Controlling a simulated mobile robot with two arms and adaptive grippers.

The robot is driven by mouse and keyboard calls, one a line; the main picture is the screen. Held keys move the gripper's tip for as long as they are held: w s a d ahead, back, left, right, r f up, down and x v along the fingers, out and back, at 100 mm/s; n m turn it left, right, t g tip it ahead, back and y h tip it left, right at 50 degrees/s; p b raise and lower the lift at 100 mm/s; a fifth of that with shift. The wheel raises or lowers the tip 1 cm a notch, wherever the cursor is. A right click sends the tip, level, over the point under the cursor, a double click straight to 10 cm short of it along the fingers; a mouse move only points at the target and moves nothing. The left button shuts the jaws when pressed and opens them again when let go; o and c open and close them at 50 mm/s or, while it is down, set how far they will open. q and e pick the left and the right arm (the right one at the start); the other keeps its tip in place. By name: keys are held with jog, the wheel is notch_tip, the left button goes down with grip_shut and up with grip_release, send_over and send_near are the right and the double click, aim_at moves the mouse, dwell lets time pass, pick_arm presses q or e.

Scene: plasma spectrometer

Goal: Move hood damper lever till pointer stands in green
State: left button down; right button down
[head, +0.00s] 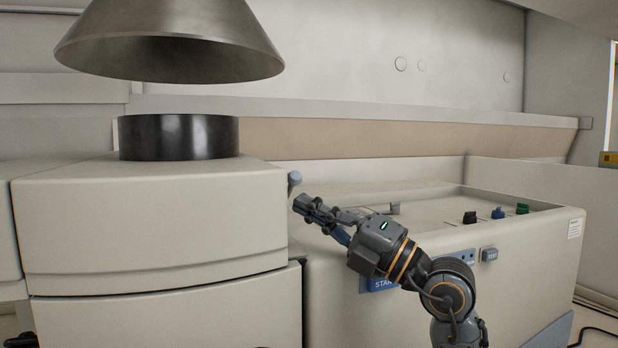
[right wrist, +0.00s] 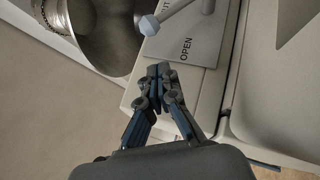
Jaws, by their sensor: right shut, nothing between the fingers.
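The damper lever's pale blue-grey knob (head: 294,178) shows at the right edge of the beige housing. In the right wrist view the faceted knob (right wrist: 149,25) sits on a grey rod, beside a plate marked OPEN (right wrist: 192,45). My right gripper (head: 298,204) is shut and empty, just below the knob in the head view. In the right wrist view its fingertips (right wrist: 159,71) are together, short of the knob with a visible gap. No pointer or green zone can be made out. My left gripper is not clearly in view.
A metal hood cone (head: 170,45) hangs above a black collar (head: 178,137) on the beige housing (head: 150,225). To the right stands a lower cabinet with black, blue and green knobs (head: 522,208) and a blue START label (head: 380,285) near my right arm.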

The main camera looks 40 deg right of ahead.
aim_at(297, 181)
jog(key=shift+w+d+r+p, duration=0.3)
jog(key=shift+w+d+r, duration=0.15)
jog(key=shift+w, duration=0.2)
jog(key=shift+w+d+r+p, duration=0.25)
jog(key=shift+w+d+r, duration=0.15)
jog(key=shift+w, duration=0.4)
jog(key=shift+w+d+r+p, duration=0.2)
jog(key=shift+w+r+p, duration=0.25)
jog(key=shift+r+p, duration=0.35)
jog(key=shift+f, duration=0.3)
